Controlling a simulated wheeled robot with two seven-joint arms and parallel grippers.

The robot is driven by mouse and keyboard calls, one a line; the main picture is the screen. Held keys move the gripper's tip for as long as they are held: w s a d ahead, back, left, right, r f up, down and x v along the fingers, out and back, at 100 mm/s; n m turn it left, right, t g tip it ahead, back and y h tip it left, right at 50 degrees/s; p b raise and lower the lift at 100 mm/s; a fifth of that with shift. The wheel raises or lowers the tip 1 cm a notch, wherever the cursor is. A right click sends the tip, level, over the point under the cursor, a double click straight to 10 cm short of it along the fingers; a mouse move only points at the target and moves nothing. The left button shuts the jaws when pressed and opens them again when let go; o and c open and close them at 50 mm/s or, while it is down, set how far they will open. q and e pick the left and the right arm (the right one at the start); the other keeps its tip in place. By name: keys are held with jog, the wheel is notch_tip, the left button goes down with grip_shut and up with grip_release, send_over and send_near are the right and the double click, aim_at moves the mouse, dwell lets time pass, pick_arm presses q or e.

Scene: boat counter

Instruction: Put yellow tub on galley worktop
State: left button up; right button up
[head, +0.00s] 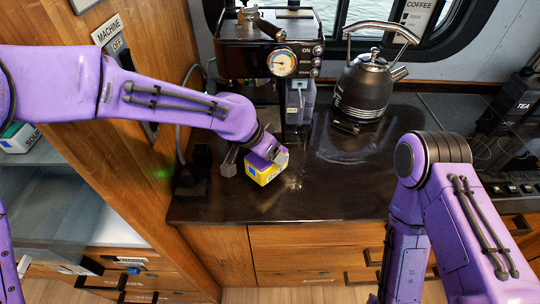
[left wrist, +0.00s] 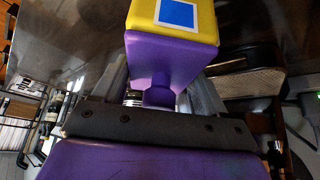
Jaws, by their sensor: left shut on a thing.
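The yellow tub (head: 266,172) is a small box with a blue and white label. In the head view it is at the left part of the dark galley worktop (head: 320,190), in front of the coffee machine. My left gripper (head: 270,152) is shut on it from above and behind, partly hiding it. I cannot tell whether it touches the worktop or is just above it. My right gripper is out of view.
A coffee machine (head: 240,52) stands behind the tub. A dark kettle (head: 364,86) stands to its right. A wooden cabinet wall (head: 120,160) bounds the worktop on the left. The front middle of the worktop is clear.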

pick_arm(q)
jog(key=shift+w+d+f, duration=0.15)
jog(key=shift+d+f, duration=0.05)
jog(key=shift+f, duration=0.05)
jog(key=shift+s+d+f, duration=0.1)
jog(key=shift+s+f, duration=0.05)
jog(key=shift+f, duration=0.45)
jog(key=shift+s+d+f, duration=0.1)
jog(key=shift+s+f, duration=0.05)
jog(key=shift+f, duration=0.45)
jog(key=shift+w+f, duration=0.1)
jog(key=shift+f, duration=0.2)
jog(key=shift+w+a+f, duration=0.1)
jog(key=shift+w+f, duration=0.05)
jog(key=shift+w, duration=0.1)
jog(key=shift+s+f, duration=0.1)
jog(key=shift+s, duration=0.05)
jog(key=o, duration=1.3)
jog(key=shift+s, duration=0.1)
jog(key=shift+o, duration=0.2)
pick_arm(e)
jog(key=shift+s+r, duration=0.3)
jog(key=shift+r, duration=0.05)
